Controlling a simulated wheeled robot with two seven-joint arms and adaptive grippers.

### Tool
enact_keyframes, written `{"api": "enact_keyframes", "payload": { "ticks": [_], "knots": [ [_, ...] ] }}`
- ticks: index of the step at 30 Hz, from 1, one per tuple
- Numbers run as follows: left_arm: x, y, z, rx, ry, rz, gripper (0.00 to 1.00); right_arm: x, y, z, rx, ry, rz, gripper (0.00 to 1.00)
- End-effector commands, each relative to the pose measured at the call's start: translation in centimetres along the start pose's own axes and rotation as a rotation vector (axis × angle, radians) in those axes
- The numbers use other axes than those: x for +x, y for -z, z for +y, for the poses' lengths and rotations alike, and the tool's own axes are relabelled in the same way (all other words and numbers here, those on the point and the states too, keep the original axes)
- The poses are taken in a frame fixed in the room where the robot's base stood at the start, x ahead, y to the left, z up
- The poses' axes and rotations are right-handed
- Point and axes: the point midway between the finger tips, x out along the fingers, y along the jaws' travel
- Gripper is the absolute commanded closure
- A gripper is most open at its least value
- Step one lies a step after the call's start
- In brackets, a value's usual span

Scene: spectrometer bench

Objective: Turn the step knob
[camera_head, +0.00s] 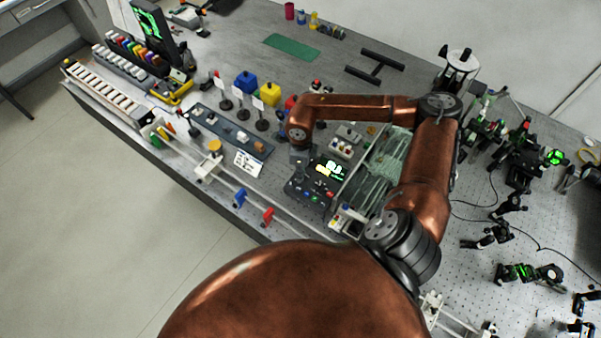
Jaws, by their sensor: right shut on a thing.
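A dark control box (315,188) with a lit green and yellow display and several small coloured buttons stands at the middle of the bench. My right gripper (299,172) points down over the upper left part of this box. It is shut on the step knob, which is too small and too covered by the gripper to make out. My left gripper is not in view.
My copper right arm spans the middle of the view and hides part of the bench. Glass-like tubing (384,158) stands right of the box. A long rail (240,197) with blue and red mounts runs along the front edge. Bottles (270,93) stand behind. Optics (520,165) fill the right side.

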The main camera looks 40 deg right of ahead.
Motion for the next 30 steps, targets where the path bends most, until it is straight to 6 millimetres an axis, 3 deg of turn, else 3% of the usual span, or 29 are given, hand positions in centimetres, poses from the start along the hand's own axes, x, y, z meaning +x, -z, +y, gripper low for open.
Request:
{"api": "enact_keyframes", "payload": {
  "ticks": [9, 10, 13, 22, 26, 30],
  "knots": [
    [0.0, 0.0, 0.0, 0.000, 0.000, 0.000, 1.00, -0.2, -0.1, -0.2, 0.000, 0.004, -0.002, 1.00],
    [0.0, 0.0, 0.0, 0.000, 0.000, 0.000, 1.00, -0.2, -0.1, -0.2, 0.000, 0.004, -0.002, 0.85],
    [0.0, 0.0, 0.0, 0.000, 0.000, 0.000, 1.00, -0.2, -0.1, -0.2, 0.000, 0.004, -0.002, 0.78],
    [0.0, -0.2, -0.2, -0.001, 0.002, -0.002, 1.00, -0.3, 0.0, -0.1, 0.000, 0.002, -0.001, 0.78],
    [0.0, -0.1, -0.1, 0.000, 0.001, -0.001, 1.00, -1.5, 0.0, -0.2, 0.000, 0.005, -0.002, 0.78],
    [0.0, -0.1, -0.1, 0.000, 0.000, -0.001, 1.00, -4.1, -0.1, -0.2, 0.000, 0.006, -0.003, 0.78]
  ]
}}
